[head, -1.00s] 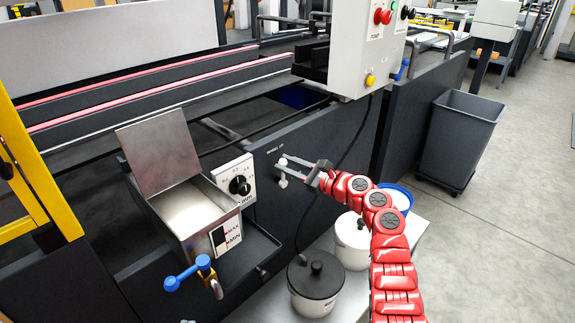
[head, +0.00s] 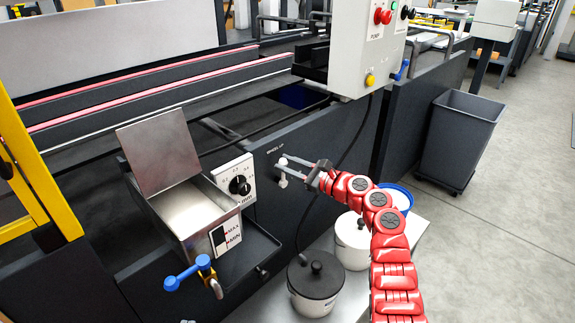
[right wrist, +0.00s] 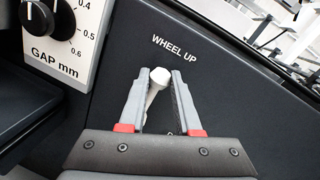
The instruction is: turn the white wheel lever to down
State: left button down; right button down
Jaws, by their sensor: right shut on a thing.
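The white wheel lever (head: 283,182) is on the dark side panel of the machine, below the words WHEEL UP. In the right wrist view the lever (right wrist: 153,95) shows a round white end near the fingertips and a shaft running down and slightly left between the fingers. My right gripper (head: 297,169) reaches in from the right and is shut on the lever; in the right wrist view its fingers (right wrist: 160,82) stand on both sides of it. The lever's lower part is partly hidden by the gripper. My left gripper is not in view.
A GAP mm dial (head: 240,186) and an open metal glue box (head: 190,235) are left of the lever. A control box (head: 365,50) hangs above. A grey bin (head: 458,140) stands right.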

jog(key=shift+f, duration=0.1)
jog(key=shift+w+d+f+m+t+b, duration=0.55)
jog(key=shift+w+d+f+m+b, duration=0.5)
jog(key=shift+m, duration=2.1)
jog(key=shift+w+d+f+m+t+b, duration=0.6)
jog(key=shift+f+m, duration=0.8)
jog(key=shift+m, duration=1.7)
jog(key=shift+w+d+f+m+t+b, duration=0.45)
jog(key=shift+w+d+f+m+b, duration=0.6)
jog(key=shift+m, duration=2.1)
jog(key=shift+s+a+f, duration=0.1)
jog(key=shift+s+f, duration=0.05)
jog(key=shift+f, duration=0.05)
jog(key=c, duration=0.6)
grip_release()
jog(key=shift+r+h, duration=0.1)
jog(key=shift+h, duration=0.2)
jog(key=shift+p, duration=0.35)
